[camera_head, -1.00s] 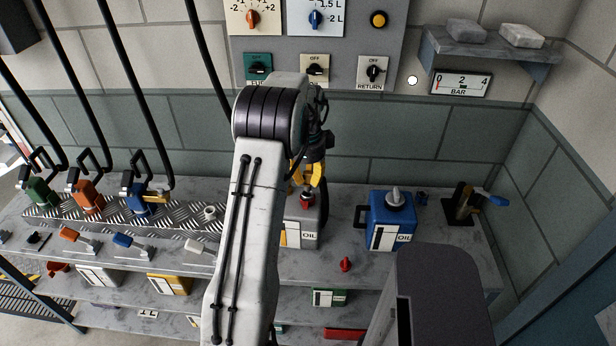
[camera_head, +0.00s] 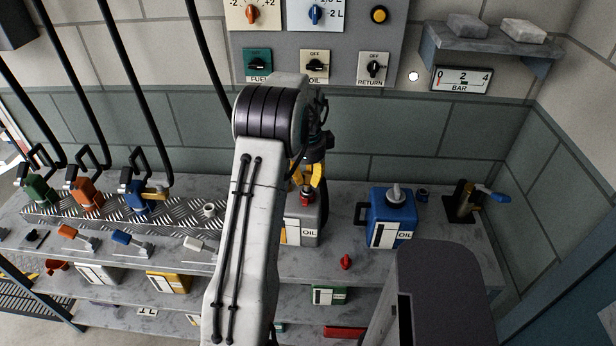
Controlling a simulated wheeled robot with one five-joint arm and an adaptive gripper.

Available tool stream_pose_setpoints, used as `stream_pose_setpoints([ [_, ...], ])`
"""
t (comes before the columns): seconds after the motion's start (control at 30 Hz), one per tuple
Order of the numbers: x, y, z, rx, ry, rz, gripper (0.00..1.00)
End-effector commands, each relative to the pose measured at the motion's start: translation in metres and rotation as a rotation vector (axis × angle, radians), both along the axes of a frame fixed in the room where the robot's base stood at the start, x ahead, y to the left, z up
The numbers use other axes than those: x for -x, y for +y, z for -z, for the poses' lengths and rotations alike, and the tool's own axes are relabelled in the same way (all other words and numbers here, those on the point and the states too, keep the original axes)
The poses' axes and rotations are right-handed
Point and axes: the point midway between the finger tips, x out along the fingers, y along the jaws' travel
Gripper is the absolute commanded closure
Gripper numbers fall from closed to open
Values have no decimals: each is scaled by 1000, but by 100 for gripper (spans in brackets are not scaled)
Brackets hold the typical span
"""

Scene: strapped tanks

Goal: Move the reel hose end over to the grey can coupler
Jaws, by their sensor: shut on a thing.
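My gripper (camera_head: 309,184), with yellow fingers, is shut just above this coupler. The fingertips look close to it; whether they touch cannot be told. A black reel hose (camera_head: 205,50) comes down from above and passes behind my arm towards the gripper. The hose end in the fingers is mostly hidden by the fingers and my arm.
A blue OIL can (camera_head: 392,218) stands right of the grey can. A red cap (camera_head: 346,262) lies at the bench's front. Green, orange and blue nozzles (camera_head: 138,196) rest on a tread plate at left. A brass valve (camera_head: 466,203) stands at right.

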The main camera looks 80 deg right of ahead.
Motion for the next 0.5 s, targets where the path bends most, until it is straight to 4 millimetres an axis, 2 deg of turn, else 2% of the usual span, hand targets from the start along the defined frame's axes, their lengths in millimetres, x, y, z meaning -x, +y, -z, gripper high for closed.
stream_pose_setpoints([
  [0.5, 0, 0, 12, 0, 0, 0, 100],
])
